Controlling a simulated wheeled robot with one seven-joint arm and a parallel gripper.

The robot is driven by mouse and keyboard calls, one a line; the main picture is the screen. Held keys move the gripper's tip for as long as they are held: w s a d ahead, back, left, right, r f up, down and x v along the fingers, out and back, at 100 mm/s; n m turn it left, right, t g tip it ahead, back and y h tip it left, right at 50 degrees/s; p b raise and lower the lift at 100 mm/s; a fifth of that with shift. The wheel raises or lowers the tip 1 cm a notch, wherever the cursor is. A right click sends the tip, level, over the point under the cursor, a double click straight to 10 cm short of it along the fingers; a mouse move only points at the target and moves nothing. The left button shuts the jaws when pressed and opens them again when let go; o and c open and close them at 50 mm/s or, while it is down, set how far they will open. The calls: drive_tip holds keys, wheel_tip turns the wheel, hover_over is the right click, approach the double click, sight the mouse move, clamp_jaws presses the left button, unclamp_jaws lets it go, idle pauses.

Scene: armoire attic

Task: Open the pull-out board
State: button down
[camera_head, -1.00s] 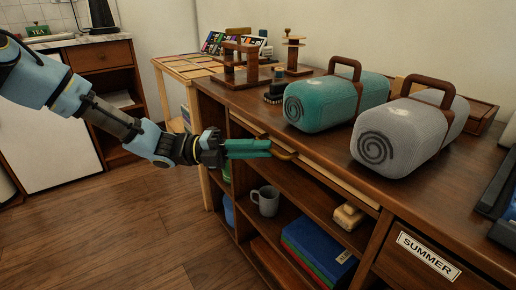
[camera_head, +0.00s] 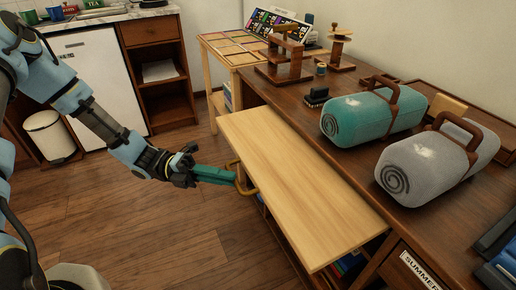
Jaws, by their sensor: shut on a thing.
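The pull-out board (camera_head: 300,190) is a pale wooden panel. It sticks well out from under the dark wooden top on the right. A curved brass-coloured handle (camera_head: 246,184) is on its front edge, on the left in the head view. My gripper (camera_head: 232,178) has teal fingers and is shut on the handle. The fingertips hide part of the handle. The board lies level and covers most of the shelves below it.
On the dark top (camera_head: 290,105) stand a teal roll (camera_head: 372,120), a grey roll (camera_head: 425,165) and a wooden stand (camera_head: 285,60). A drawer labelled SUMMER (camera_head: 420,270) is at lower right. The wooden floor (camera_head: 180,230) left of the board is clear.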

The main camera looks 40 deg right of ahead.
drive_tip(key=w+a+p, duration=0.2)
drive_tip(key=w+a, duration=0.1)
drive_tip(key=a, duration=0.7)
drive_tip(key=shift+w+a+p, duration=0.15)
drive_tip(key=shift+p, duration=0.2)
drive_tip(key=c, duration=0.9)
unclamp_jaws()
drive_tip(key=shift+b+v, duration=0.75)
drive_tip(key=shift+v, duration=4.65)
